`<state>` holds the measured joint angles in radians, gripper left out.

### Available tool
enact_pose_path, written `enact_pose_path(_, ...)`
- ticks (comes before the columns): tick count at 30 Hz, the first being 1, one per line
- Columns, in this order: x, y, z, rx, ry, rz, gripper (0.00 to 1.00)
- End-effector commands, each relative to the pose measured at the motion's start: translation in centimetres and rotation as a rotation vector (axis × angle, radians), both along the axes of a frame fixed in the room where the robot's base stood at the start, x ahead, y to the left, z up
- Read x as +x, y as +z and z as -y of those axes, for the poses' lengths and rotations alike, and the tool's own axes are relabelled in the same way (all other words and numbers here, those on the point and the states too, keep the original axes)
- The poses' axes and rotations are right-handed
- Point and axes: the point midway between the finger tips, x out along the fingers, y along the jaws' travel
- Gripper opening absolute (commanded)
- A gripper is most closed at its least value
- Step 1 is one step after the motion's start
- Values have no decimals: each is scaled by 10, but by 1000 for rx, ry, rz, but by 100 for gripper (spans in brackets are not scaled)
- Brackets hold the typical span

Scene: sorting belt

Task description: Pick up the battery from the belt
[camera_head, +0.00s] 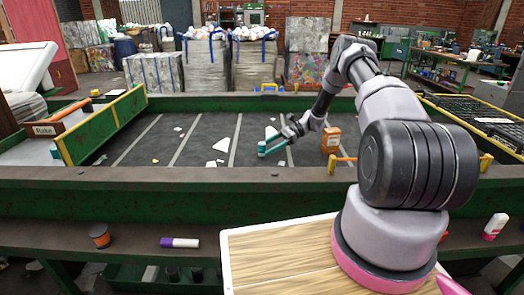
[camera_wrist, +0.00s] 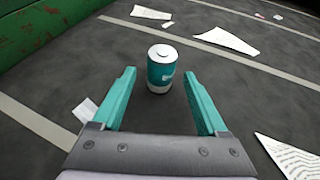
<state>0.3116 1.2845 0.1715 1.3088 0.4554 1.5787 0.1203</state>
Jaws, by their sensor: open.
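The battery (camera_wrist: 161,70) is a short teal and white cylinder with a grey top, standing upright on the dark belt (camera_head: 205,135). In the wrist view it stands ahead of my gripper (camera_wrist: 158,78), centred between the two teal fingertips, with gaps showing on both sides. My gripper is open and empty. In the head view my gripper (camera_head: 274,145) is low over the middle of the belt, reaching left. There the battery is hard to tell apart from the teal fingers.
White paper scraps (camera_head: 221,145) lie around on the belt. An orange box (camera_head: 331,140) stands to the right of my gripper. Green side rails (camera_head: 130,105) edge the belt.

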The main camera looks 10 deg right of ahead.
Motion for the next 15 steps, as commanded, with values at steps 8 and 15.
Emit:
enact_pose_path(8,-3,-11,-26,-1,0,1,76)
enact_pose_path(15,-3,-11,-25,-1,0,1,38)
